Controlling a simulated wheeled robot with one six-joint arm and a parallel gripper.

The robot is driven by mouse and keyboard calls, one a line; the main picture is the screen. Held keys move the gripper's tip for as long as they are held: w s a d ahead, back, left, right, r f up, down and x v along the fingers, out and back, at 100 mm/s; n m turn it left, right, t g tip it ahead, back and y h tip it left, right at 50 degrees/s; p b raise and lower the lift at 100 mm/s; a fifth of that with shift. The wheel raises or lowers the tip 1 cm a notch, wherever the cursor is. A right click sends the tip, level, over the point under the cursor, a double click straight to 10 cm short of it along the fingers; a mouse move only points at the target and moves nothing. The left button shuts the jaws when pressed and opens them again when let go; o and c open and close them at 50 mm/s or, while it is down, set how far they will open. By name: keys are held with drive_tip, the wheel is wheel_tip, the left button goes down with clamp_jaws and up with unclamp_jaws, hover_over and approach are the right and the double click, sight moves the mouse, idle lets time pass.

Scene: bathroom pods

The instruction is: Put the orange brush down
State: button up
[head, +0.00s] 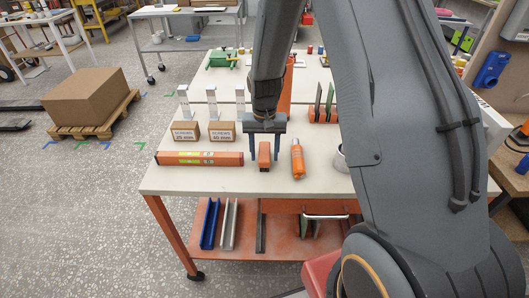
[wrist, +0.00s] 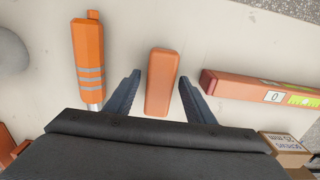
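The orange brush (head: 264,156) appears as a plain, rounded orange-brown block lying on the white tabletop; no bristles show. In the wrist view the brush (wrist: 161,82) lies between the two fingers of my gripper (wrist: 159,77), with a visible gap on each side. My gripper (head: 264,162) points down over the table near its front edge, fingers open on either side of the brush. The brush's underside is hidden.
An orange cylinder with grey bands (head: 298,158) lies right of the brush. A long orange-red level (head: 200,158) lies to the left. Two labelled cardboard boxes (head: 221,131) stand behind it. A grey round cup (head: 340,158) is partly hidden by my arm. The table's front edge is close.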

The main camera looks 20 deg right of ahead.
sight(265, 151)
wheel_tip(265, 151, up, 11)
drive_tip(key=b, duration=0.3)
drive_tip(key=s+n+t, duration=0.1)
drive_tip(key=s+n, duration=0.2)
drive_tip(key=s, duration=1.4)
drive_tip(key=shift+n+t+b, duration=0.3)
drive_tip(key=shift+s, duration=0.1)
drive_tip(key=shift+f+b, duration=0.6)
drive_tip(key=shift+c, duration=0.2)
